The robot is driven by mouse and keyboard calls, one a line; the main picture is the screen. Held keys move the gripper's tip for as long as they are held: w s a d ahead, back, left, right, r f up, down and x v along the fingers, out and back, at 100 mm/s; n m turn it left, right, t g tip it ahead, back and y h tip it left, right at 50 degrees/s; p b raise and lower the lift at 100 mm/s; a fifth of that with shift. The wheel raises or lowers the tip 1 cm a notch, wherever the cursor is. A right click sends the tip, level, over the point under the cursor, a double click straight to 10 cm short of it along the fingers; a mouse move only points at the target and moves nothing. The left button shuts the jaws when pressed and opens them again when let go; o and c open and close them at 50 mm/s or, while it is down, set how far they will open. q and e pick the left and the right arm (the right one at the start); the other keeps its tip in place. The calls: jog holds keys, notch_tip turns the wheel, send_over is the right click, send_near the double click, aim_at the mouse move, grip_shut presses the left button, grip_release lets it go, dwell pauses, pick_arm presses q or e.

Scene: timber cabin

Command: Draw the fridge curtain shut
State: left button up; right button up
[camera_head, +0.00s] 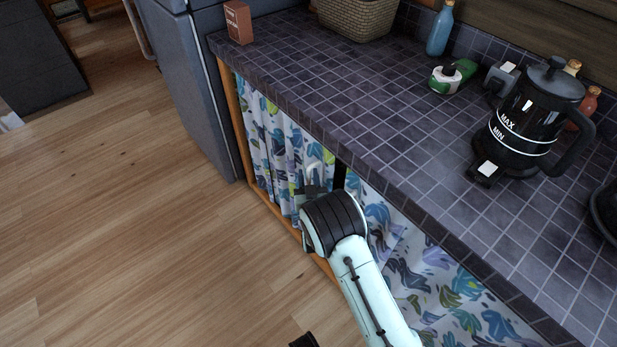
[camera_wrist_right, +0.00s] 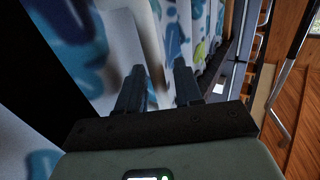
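The fridge curtain (camera_head: 275,140), white with blue, green and purple leaf prints, hangs in folds under the counter beside the fridge. A second curtain (camera_head: 420,265) of the same print hangs to its right, with a narrow dark gap between them. My right gripper (camera_head: 313,180) is at the fridge curtain's edge near this gap. In the right wrist view the two fingers of the right gripper (camera_wrist_right: 158,88) stand apart, pointing at the curtain folds (camera_wrist_right: 150,40). I cannot tell whether they touch the cloth.
The grey-blue fridge (camera_head: 190,90) stands left of the curtains. The tiled counter (camera_head: 360,100) above holds a black kettle (camera_head: 525,115), bottles, a wicker basket (camera_head: 358,18) and a brown box (camera_head: 238,22). The wooden floor (camera_head: 130,220) is clear at left.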

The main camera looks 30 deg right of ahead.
pick_arm(q)
jog(key=shift+s+d+r+g+p, duration=0.2)
jog(key=shift+s+d+r+p, duration=0.1)
jog(key=shift+s+r+p, duration=0.25)
jog(key=shift+s+d+r+g+p, duration=0.2)
jog(key=shift+s+d+r, duration=0.1)
jog(key=shift+s, duration=0.35)
pick_arm(e)
jog(key=v, duration=1.3)
jog(key=shift+s, duration=0.15)
pick_arm(q)
jog(key=shift+w, duration=0.1)
pick_arm(e)
jog(key=shift+a+r, duration=0.1)
jog(key=shift+a, duration=0.1)
